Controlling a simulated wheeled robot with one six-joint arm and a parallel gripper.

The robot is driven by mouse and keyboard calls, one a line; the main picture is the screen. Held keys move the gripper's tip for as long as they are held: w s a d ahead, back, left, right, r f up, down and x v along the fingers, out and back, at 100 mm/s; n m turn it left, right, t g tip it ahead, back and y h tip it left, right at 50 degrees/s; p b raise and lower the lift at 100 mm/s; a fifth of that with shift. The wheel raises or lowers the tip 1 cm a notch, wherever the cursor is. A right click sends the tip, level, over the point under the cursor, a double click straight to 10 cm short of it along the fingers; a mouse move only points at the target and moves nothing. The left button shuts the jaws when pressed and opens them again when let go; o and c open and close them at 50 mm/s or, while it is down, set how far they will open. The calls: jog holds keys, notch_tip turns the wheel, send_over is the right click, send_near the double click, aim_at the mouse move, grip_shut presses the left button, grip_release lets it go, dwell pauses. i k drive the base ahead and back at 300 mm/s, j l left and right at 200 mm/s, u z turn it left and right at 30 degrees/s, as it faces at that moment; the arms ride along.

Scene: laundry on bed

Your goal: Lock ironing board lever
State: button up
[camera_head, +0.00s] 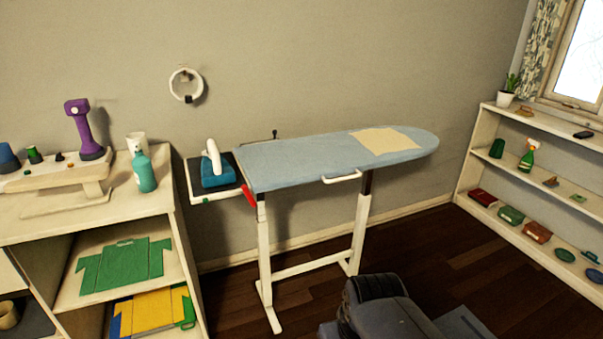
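The ironing board (300,154) has a blue-grey top and white legs and stands upright against the wall in the head view. A red lever (249,195) sits under its left end, beside the top of the left leg. A white handle (342,177) sticks out from the front edge. A beige cloth (386,141) lies on the board's right part. A teal iron (215,168) with a white handle stands on a side rest left of the board. A dark part of my own body shows at the bottom; my gripper is not in view.
A shelf unit (190,246) with folded clothes inside stands at the left, with a teal bottle (144,172) and purple tool (84,130) on top. A white shelf (483,160) with small items stands at the right.

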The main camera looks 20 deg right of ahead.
aim_at(247, 193)
jog(key=i+l+u, duration=0.15)
jog(key=i+l, duration=0.35)
jog(key=i+l+u, duration=0.15)
jog(key=i+l, duration=0.3)
jog(key=k+l, duration=0.05)
jog(key=l, duration=0.05)
